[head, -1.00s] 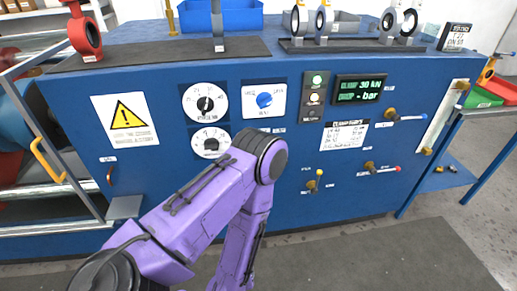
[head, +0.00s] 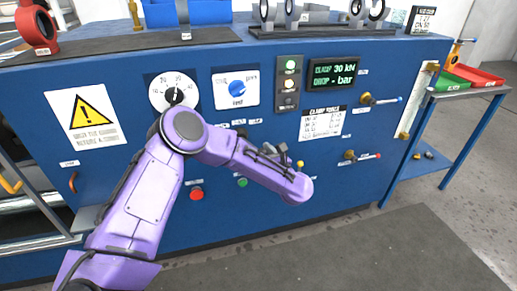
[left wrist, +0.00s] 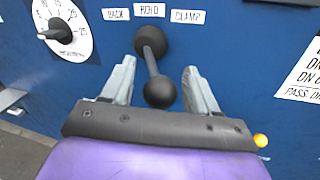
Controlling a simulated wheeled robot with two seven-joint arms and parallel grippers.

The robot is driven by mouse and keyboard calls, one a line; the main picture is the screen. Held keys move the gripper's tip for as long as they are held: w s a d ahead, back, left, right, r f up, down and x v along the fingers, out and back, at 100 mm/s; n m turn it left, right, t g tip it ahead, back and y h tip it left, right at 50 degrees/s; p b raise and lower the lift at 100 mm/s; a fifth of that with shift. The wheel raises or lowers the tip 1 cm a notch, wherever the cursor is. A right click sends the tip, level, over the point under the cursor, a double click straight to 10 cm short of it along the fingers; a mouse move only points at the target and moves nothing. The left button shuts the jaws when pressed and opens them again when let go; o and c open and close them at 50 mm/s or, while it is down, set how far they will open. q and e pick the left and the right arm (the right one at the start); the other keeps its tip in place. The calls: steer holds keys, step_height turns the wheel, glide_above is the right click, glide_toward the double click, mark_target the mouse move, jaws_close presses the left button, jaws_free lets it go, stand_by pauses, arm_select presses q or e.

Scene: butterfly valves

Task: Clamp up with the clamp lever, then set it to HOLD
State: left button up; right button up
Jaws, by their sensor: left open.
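The clamp lever (left wrist: 152,65) shows in the left wrist view as a dark rod with a black ball knob, standing out from the blue panel. Its labels BACK (left wrist: 116,14), HOLD (left wrist: 149,10) and CLAMP (left wrist: 187,16) sit above it. The knob points toward the camera and slightly low, under HOLD; its exact setting is hard to judge. My left gripper (left wrist: 159,68) is open, with one grey finger on each side of the lever. Contact is not clear. The display (head: 334,75) reads CLAMP 30 kN. My right gripper is out of view.
A yellow-knobbed lever (head: 300,164) stands just right of my arm; its knob shows at the left wrist view's lower right. A red button (head: 196,194) and green button (head: 242,183) lie below.

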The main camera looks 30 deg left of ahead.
arm_select(q)
steer(key=shift+w+a, duration=0.25)
steer(key=shift+a, duration=0.25)
jaws_close()
steer(key=shift+s+a+m+t+h+p, duration=0.25)
steer(key=shift+s+m+t+h, duration=0.35)
steer(key=shift+m+t+h, duration=0.35)
steer(key=shift+s+a+m+t+h+p, duration=0.25)
steer(key=shift+s+m+t+h, duration=0.4)
steer(key=shift+t, duration=0.4)
steer(key=shift+s+a+m+t+h+p, duration=0.15)
steer(key=shift+s+a+m+t+h, duration=0.25)
steer(key=shift+m+t+h, duration=0.55)
steer(key=shift+s+d, duration=0.1)
jaws_free()
